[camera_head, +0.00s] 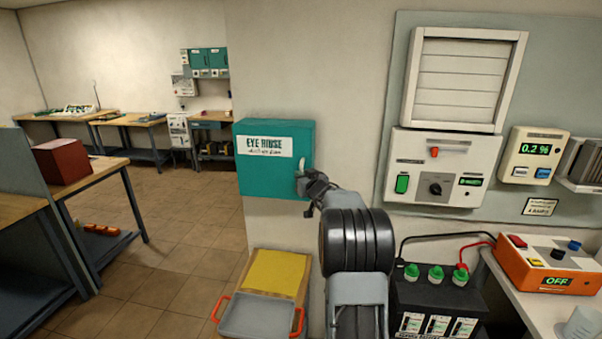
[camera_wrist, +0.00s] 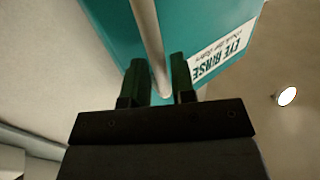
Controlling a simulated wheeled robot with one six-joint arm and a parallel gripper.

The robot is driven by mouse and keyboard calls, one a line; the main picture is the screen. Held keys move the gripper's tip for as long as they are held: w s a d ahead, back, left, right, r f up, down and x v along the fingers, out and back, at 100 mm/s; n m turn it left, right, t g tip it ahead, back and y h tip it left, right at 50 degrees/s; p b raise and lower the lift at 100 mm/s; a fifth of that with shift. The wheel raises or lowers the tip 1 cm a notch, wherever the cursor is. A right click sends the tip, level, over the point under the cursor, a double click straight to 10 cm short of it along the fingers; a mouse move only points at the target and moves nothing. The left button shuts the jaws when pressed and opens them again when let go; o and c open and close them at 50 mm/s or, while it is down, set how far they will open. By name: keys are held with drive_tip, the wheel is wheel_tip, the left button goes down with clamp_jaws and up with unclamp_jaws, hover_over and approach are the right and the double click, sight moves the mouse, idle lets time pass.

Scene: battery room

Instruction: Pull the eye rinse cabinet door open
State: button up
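The teal eye rinse cabinet (camera_head: 265,180) hangs on the wall left of my arm, with a white "EYE RINSE" label (camera_head: 264,147) on its front. Its door looks shut. The pale upright door handle (camera_head: 301,164) is at the door's right side; it shows as a light bar (camera_wrist: 148,30) in the wrist view. My gripper (camera_head: 307,185) is at the handle's lower part. In the wrist view my gripper's two dark fingers (camera_wrist: 159,80) stand apart, one on each side of the bar, with small gaps seeming to show beside it.
Below the cabinet, a grey tray with orange handles (camera_head: 258,316) and a yellow sheet (camera_head: 273,271) lie on a wooden top. A black battery (camera_head: 437,300) and orange charger (camera_head: 543,266) are at right. Open floor (camera_head: 180,220) lies left of the cabinet; a workbench (camera_head: 95,180) stands farther left.

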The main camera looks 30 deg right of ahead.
drive_tip(key=shift+w+d, duration=0.15)
drive_tip(key=shift+w, duration=0.5)
clamp_jaws()
